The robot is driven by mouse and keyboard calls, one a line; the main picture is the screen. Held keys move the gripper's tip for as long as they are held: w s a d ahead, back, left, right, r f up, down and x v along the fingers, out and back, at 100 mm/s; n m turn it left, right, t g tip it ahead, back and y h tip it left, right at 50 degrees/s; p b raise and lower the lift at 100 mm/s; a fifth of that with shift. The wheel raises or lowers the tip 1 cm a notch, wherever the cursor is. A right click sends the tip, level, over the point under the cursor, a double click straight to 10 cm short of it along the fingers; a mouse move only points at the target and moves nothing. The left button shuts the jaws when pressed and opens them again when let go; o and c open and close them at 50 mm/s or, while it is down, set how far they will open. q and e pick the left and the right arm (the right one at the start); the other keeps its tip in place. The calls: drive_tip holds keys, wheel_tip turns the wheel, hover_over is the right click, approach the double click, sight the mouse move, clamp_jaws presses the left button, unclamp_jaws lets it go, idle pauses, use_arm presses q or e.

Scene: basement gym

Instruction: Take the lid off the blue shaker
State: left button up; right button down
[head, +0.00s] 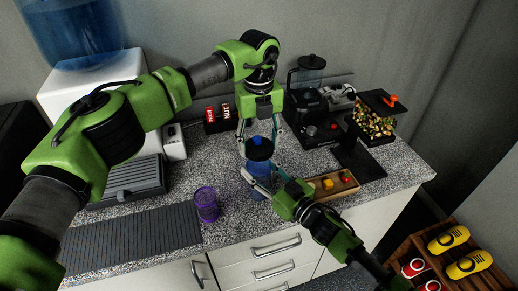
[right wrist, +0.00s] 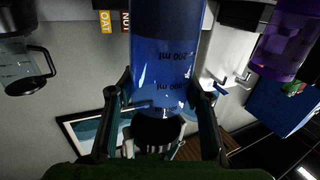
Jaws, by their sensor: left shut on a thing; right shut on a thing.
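The blue shaker (head: 257,172) stands upright at the middle of the speckled counter, with its dark lid (head: 259,149) at its top. My left gripper (head: 260,133) comes down from above and is shut on the lid, one finger on each side. My right gripper (head: 254,182) comes in from the front right and is shut on the shaker's body. In the right wrist view the translucent blue body (right wrist: 167,45) with printed volume marks fills the middle, between my right fingers (right wrist: 158,98). Whether there is a gap between lid and body is unclear.
A purple shaker (head: 207,205) stands to the left, by a ribbed dark mat (head: 130,240). A wooden tray (head: 345,190) with small coloured items lies right, close to my right arm. A blender (head: 308,85) and a container of nuts (head: 374,122) stand at the back right.

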drive_tip(key=c, duration=1)
unclamp_jaws()
